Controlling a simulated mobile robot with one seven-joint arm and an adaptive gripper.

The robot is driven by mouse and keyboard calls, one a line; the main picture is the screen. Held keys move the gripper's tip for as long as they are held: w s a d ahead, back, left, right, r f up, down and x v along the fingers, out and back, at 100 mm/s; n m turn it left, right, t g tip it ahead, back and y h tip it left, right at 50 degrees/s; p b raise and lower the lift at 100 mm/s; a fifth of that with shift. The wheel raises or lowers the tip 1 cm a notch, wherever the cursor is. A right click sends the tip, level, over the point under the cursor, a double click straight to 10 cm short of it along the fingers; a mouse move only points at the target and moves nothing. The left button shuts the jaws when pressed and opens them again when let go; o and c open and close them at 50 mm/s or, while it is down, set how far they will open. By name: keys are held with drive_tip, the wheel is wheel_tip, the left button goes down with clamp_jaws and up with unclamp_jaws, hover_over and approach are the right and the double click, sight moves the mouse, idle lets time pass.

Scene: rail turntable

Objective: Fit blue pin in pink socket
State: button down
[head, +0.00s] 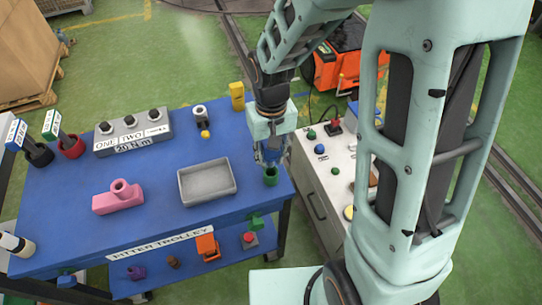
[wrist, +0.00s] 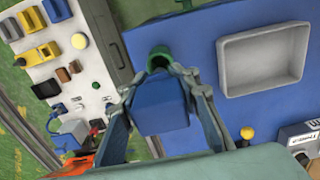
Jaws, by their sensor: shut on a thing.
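The pink socket (head: 118,197) lies on the blue trolley top, left of the grey tray. It has a round upright collar with a hole, on a blocky pink base. My gripper (head: 270,152) is above the right end of the trolley top, far right of the pink socket. In the wrist view my gripper (wrist: 160,92) is shut on the blue pin (wrist: 160,104), whose square blue body shows between the fingers. The pin's lower end is hidden. A green socket (head: 270,176) stands close to the gripper; it also shows just beyond the pin in the wrist view (wrist: 160,56).
The grey tray (head: 207,183) sits between my gripper and the pink socket. A grey block with knobs (head: 133,132), a yellow-and-black item (head: 202,122) and a yellow block (head: 237,96) stand along the back. A white cabinet (head: 335,165) adjoins the right. Blue surface around the pink socket is clear.

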drive_tip(key=shift+r, duration=0.25)
drive_tip(key=shift+r+p, duration=1.95)
drive_tip(key=shift+r, duration=0.45)
drive_tip(key=shift+a, duration=0.1)
